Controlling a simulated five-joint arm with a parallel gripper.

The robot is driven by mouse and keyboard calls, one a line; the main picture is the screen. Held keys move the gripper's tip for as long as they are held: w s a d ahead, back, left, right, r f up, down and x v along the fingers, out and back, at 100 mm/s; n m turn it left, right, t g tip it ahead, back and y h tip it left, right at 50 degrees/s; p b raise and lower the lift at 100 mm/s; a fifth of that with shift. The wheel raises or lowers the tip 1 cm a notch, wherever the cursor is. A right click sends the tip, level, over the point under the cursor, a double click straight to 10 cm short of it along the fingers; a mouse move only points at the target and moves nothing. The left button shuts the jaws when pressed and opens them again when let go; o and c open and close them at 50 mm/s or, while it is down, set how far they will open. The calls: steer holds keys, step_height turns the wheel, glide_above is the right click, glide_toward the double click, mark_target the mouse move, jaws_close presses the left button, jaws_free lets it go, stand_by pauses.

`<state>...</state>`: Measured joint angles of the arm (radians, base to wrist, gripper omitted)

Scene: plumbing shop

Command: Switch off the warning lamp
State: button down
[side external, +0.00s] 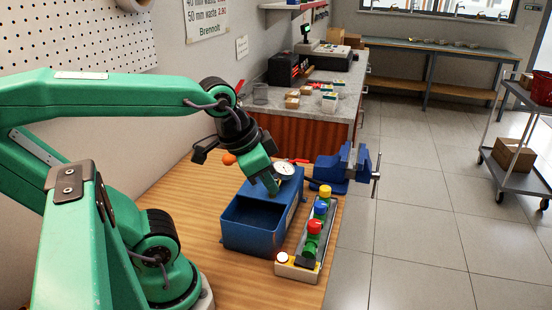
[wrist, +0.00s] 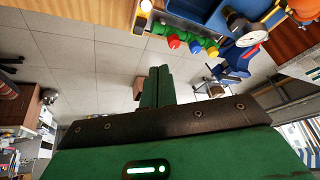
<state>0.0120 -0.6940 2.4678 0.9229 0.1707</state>
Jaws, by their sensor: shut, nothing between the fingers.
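My gripper (side external: 274,185) is shut and empty, above the blue bin, behind and apart from the lamp. Its closed fingers show in the wrist view (wrist: 160,72).
The open blue bin (side external: 252,241) stands left of the valve row. A pressure gauge (side external: 284,170) is close behind my gripper. A blue vise (side external: 340,170) sits at the bench's far edge. The wooden bench top (side external: 215,215) is clear left of the bin.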

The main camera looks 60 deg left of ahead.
steer(key=w+m, duration=0.1)
steer(key=m, duration=0.2)
steer(key=m+g, duration=0.5)
steer(key=m, duration=1.1)
glide_above(301, 259)
step_height(301, 259, down, 3)
steer(key=m, duration=0.2)
steer(key=w+d+f+m, duration=0.1)
steer(key=m, duration=0.1)
steer(key=f+m+g, duration=0.1)
steer(key=m, duration=0.1)
steer(key=shift+w+d, duration=0.15)
steer(key=shift+w, duration=0.1)
steer(key=f, duration=0.9)
steer(key=s+a+f, duration=0.1)
steer(key=f, duration=0.4)
steer(key=shift+s+a, duration=0.1)
steer(key=shift+s+a+f, duration=0.1)
steer(key=shift+f, duration=0.05)
